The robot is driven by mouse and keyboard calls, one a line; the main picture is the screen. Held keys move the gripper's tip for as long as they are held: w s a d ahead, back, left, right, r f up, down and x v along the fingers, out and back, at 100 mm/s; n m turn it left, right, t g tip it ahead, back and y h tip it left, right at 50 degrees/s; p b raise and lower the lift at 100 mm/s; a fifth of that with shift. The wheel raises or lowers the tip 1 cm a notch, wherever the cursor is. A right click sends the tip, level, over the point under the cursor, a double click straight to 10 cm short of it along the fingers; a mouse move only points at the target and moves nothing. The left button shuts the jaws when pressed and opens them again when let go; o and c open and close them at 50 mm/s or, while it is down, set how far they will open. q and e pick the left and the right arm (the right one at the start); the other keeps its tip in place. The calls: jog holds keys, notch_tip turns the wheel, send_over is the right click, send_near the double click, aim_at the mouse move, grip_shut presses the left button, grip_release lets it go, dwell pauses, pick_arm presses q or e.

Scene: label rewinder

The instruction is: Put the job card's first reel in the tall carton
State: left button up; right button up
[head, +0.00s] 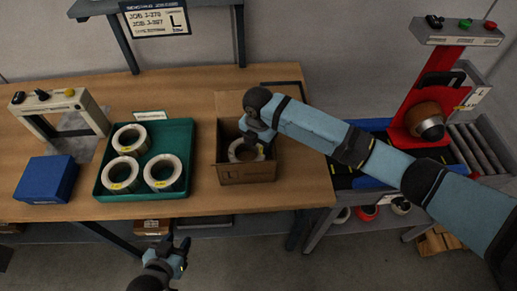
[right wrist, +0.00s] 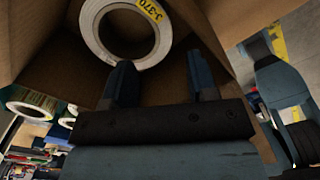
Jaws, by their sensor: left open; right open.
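The job card (head: 158,19) hangs on the frame above the bench; it lists two jobs and a large L, its digits blurred. An open brown carton (head: 247,176) stands on the bench. A white reel (head: 238,152) is inside it, partly hidden by my right arm. In the right wrist view this reel (right wrist: 92,38) has a yellow label that looks like J-370. My right gripper (head: 256,146) is over the carton's opening; its open, empty fingers (right wrist: 161,82) are apart from the reel. My left gripper (head: 182,247) is open and empty in front of the bench.
A green tray (head: 107,190) left of the carton holds three white reels (head: 163,173). A blue box (head: 46,180) and a small grey frame device (head: 62,108) stand further left. A red machine (head: 420,100) and rollers (head: 475,145) stand at right.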

notch_tip(320, 180, up, 9)
jog(key=shift+b, duration=0.4)
dwell(0.4)
